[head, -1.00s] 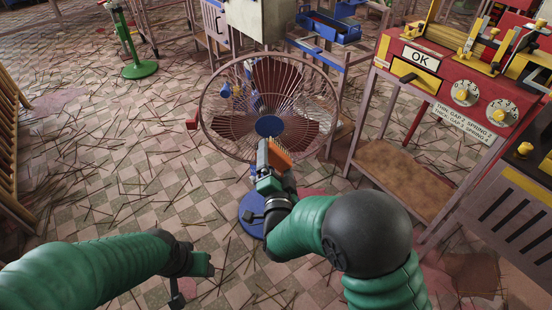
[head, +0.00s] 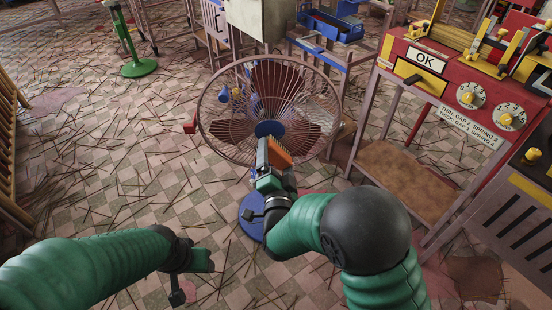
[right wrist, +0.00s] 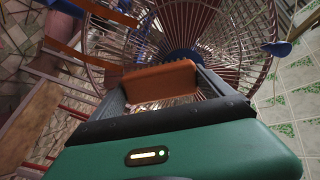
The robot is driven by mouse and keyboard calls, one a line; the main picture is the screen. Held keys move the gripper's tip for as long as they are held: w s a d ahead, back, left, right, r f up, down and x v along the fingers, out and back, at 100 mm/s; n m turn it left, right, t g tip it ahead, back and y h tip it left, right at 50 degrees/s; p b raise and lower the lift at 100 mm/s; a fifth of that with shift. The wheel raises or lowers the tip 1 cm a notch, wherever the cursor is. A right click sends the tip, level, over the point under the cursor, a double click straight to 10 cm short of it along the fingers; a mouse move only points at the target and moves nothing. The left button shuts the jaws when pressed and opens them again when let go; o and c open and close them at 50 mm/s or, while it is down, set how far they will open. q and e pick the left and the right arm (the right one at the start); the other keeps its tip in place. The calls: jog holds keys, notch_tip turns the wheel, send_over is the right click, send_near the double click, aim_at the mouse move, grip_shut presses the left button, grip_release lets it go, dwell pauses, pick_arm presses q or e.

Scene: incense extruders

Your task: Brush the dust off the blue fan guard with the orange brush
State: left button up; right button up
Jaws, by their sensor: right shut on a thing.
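The fan (head: 270,112) stands on a round blue base (head: 251,215), with a round wire guard that looks brownish pink and a blue hub (head: 269,128). My right gripper (head: 266,153) is shut on the orange brush (head: 279,153), in front of the lower part of the guard. The brush also shows between the fingers in the right wrist view (right wrist: 160,82), with the guard (right wrist: 205,28) just beyond it. I cannot tell whether the bristles touch the wires. My left gripper (head: 196,275) is low at the left, away from the fan; its jaws are unclear.
A red machine with dials (head: 455,75) on a stand with a brown shelf (head: 405,178) is at the right. A blue tray (head: 330,25) is behind the fan. A green-based stand (head: 139,69) is at the back left. Thin sticks litter the tiled floor (head: 110,150).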

jog(key=shift+w, duration=0.9)
jog(key=shift+d+b, duration=0.45)
jog(key=shift+d, duration=1.55)
jog(key=shift+w, duration=0.1)
jog(key=a, duration=0.3)
jog(key=shift+a+r, duration=0.1)
jog(key=shift+a, duration=0.4)
jog(key=shift+c, duration=1.2)
